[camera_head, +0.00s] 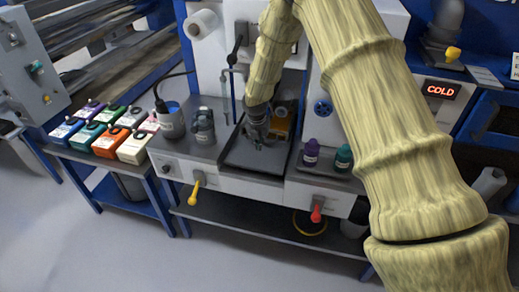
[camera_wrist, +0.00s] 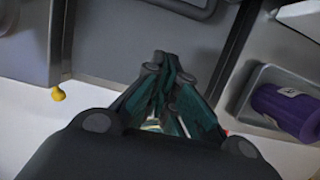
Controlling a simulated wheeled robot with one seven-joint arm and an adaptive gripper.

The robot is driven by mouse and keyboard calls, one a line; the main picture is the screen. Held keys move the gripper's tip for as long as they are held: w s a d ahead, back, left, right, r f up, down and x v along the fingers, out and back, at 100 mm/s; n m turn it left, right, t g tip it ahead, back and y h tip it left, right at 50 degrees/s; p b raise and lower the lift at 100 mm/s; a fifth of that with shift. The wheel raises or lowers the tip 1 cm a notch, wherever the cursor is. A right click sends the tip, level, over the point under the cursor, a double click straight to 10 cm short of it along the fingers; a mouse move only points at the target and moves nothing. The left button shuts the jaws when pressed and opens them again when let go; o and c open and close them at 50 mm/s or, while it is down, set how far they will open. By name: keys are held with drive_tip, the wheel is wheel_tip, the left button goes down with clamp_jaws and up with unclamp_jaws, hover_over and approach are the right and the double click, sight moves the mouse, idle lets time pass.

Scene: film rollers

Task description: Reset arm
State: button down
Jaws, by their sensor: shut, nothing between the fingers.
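My gripper (camera_head: 256,134) is at the end of my bamboo-textured arm, above the dark recessed tray (camera_head: 245,158) in the middle of the machine's counter. In the wrist view its fingers (camera_wrist: 158,62) are drawn together with nothing between them. The tray's grey floor and edges show behind the fingers in the wrist view. I cannot tell whether the fingertips touch the tray. My arm hides part of the machine's right side.
Several coloured boxes (camera_head: 107,141) sit on the left table. A yellow lever (camera_head: 193,192) and a red lever (camera_head: 316,211) protrude in front.

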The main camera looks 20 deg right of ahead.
drive_tip(key=s+a+f+m+g+y, duration=0.1)
drive_tip(key=s+a+f+m, duration=0.2)
drive_tip(key=s+f+m, duration=0.7)
drive_tip(key=s+a+f+m+g+y, duration=0.1)
drive_tip(key=s+a+f+m, duration=0.2)
drive_tip(key=s+f, duration=0.75)
drive_tip(key=s+d+m, duration=0.1)
drive_tip(key=s+m, duration=1.5)
drive_tip(key=s, duration=1.6)
drive_tip(key=shift+s+d+f+m+b, duration=0.3)
drive_tip(key=shift+d+f+m+b, duration=0.05)
drive_tip(key=shift+f+m, duration=0.1)
drive_tip(key=shift+w, duration=0.1)
